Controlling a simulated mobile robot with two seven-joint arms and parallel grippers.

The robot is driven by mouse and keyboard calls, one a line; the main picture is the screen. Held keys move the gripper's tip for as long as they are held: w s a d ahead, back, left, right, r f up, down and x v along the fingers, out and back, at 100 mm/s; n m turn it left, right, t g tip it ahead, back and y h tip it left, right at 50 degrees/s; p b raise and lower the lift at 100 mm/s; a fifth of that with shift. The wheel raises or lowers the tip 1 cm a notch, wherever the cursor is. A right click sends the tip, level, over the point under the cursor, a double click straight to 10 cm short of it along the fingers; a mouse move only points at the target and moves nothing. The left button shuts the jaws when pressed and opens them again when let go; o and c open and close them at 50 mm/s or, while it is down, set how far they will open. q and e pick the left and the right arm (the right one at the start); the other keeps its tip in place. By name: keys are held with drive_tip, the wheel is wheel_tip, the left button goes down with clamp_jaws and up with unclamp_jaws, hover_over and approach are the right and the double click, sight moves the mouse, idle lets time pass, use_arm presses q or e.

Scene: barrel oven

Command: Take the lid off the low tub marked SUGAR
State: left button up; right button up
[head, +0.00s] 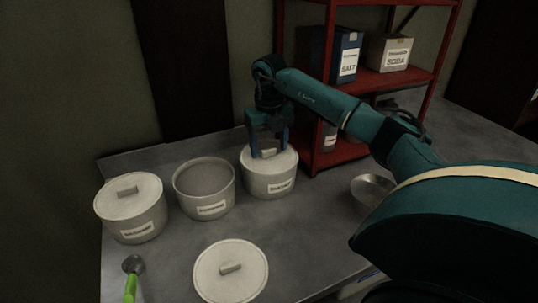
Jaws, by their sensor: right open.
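Three low pale tubs stand in a row on the grey worktop, and their labels are too blurred to read for sure. The left tub (137,220) has its lid (128,195) on. The middle tub (205,193) is open. The right tub (271,183) has its lid (282,162) on. A loose round lid (231,271) with a bar handle lies on the worktop in front. My right gripper (268,150) points down over the right tub, open, its fingers on either side of the lid's handle (267,154). My left gripper is not in view.
A red shelf rack (330,158) stands close behind and right of the right tub, holding a blue SALT box (347,62) and a pale SODA box (391,54). A metal bowl (371,189) sits right. A green-handled scoop (131,282) lies front left.

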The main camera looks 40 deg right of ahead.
drive_tip(key=shift+f, duration=0.2)
drive_tip(key=shift+c, duration=0.5)
drive_tip(key=c, duration=1)
drive_tip(key=shift+o, duration=0.2)
